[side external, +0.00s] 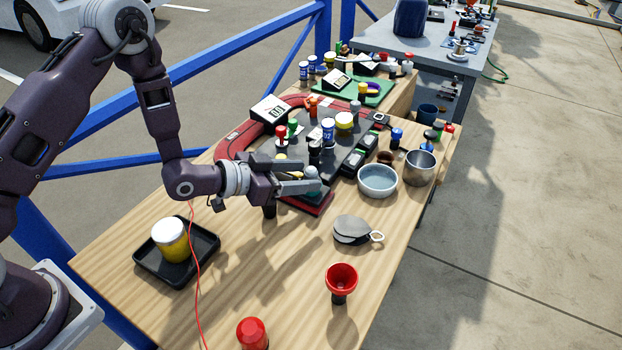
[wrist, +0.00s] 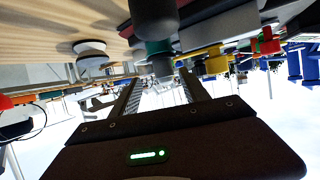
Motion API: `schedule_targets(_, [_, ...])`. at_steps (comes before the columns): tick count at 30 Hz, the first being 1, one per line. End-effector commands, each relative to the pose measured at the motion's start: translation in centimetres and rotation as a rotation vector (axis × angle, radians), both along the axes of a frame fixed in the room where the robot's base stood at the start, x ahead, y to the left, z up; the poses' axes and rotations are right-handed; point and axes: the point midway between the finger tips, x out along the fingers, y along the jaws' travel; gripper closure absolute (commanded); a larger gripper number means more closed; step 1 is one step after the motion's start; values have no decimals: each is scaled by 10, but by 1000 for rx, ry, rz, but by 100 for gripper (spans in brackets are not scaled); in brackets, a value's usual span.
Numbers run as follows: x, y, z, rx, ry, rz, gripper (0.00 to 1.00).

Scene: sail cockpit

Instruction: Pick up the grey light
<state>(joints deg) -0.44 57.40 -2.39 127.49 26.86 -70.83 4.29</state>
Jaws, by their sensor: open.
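A grey-topped light (side external: 312,172) stands at the front end of the red-edged dark panel (side external: 318,208) in the side view. In the wrist view, which looks upside down, a light with a dark body, green band and grey end (wrist: 161,66) shows at the fingertips. It appears to be the same light, though I cannot be sure. My gripper (side external: 306,177) is open, with its fingers pointing right and reaching around the grey top. Its two fingers also show in the wrist view (wrist: 161,86). I cannot tell whether either finger touches the light.
Several coloured lights and bottles crowd the panel behind my gripper. A grey bowl (side external: 378,181) and a metal cup (side external: 419,167) stand to the right. A black tray (side external: 148,270) holds a yellow jar (side external: 171,240). A red funnel (side external: 341,279) stands in front. The wooden table's middle front is mostly clear.

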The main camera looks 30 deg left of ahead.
Motion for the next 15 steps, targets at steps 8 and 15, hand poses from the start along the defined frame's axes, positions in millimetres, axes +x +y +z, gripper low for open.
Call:
schedule_targets(8, [41,-14,-19,-1,-3,-3,47])
schedule_targets(15, [56,-23,-26,0,-1,0,47])
